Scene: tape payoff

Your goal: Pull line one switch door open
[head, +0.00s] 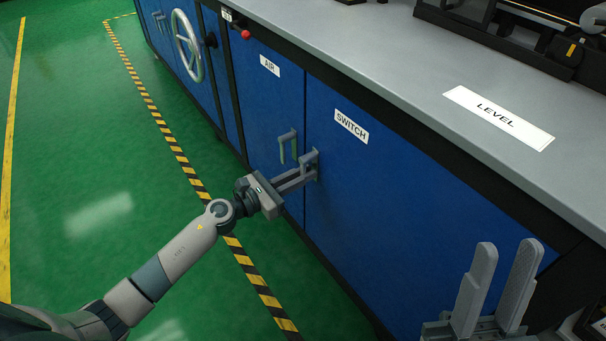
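The blue switch door (400,210), with a white SWITCH label (351,126), is in the cabinet front and looks flush with it. Its grey handle (311,157) is near the door's left edge. My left gripper (307,175) reaches it from the left, with its fingers close together around the handle, which they partly hide. My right gripper (496,290) is at the lower right, fingers pointing up and spread apart, empty, in front of the right part of the cabinet.
The air door (262,95) with its own handle (287,147) is just left. A handwheel (187,46) and red knob (246,34) are farther along. The grey worktop (400,62) carries a LEVEL label (499,117) and dark equipment (540,30). Green floor (90,150) before the cabinet is clear.

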